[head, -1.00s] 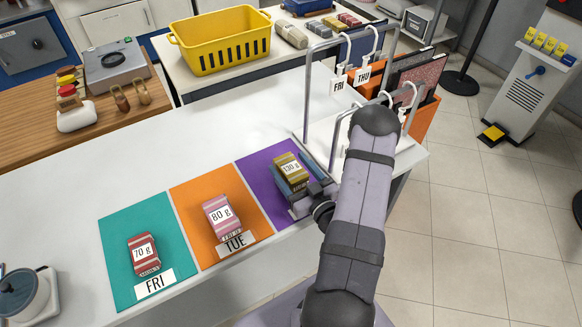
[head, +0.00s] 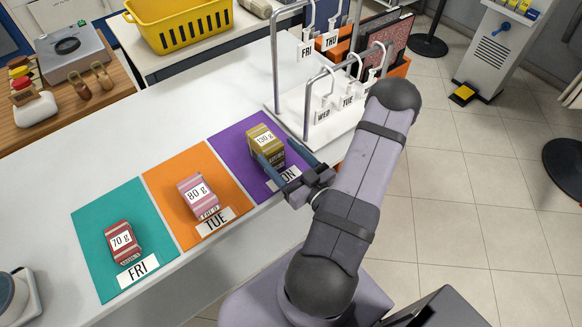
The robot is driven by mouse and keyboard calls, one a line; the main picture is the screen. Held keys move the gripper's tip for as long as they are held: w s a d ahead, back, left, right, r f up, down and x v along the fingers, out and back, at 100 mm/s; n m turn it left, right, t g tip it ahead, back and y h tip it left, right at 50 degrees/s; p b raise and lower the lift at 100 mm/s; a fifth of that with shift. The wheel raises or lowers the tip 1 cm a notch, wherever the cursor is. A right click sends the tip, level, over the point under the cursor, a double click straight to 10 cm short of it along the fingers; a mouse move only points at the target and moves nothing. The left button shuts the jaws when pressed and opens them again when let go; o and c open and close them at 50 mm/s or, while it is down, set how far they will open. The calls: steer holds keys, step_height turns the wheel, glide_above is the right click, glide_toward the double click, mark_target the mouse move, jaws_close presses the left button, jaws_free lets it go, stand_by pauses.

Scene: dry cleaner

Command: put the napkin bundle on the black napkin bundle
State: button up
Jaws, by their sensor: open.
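An olive-yellow napkin bundle (head: 267,134) with a "130 g" label stands on the purple mat (head: 228,143). My gripper (head: 282,152) is open, its two blue-grey fingers spread at the near side of this bundle. I cannot tell whether they touch it. A pink striped bundle (head: 205,205) marked "80 g" lies on the orange mat (head: 170,178). A red striped bundle (head: 128,255) marked "70 g" lies on the teal mat (head: 95,225). I see no bundle that is clearly black; whether one lies under the olive bundle cannot be told.
A metal rack (head: 276,85) with hangers stands behind the purple mat. The white counter (head: 140,140) is clear behind the mats.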

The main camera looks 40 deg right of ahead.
steer(key=shift+s+b, duration=0.45)
steer(key=shift+s, duration=1.8)
